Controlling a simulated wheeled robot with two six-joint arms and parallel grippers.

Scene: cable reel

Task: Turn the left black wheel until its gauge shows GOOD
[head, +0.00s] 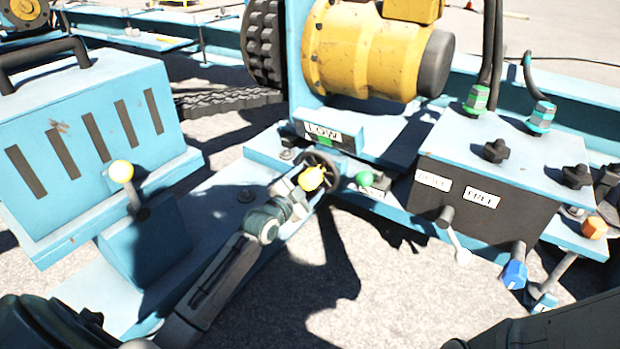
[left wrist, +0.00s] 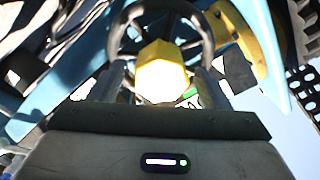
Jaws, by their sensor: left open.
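The left black wheel (head: 331,161) stands in the middle of the head view, below its gauge (head: 325,134), which reads LOW with a green patch beneath. A yellow faceted knob (head: 312,178) sits at the wheel. My left gripper (head: 304,190) is at the wheel and covers part of it. In the left wrist view the black rim (left wrist: 207,38) arches beyond the yellow knob (left wrist: 162,72). The open fingers of my left gripper (left wrist: 165,88) lie on either side of the knob; contact cannot be told. My right gripper is not in view.
A yellow motor (head: 360,50) is behind.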

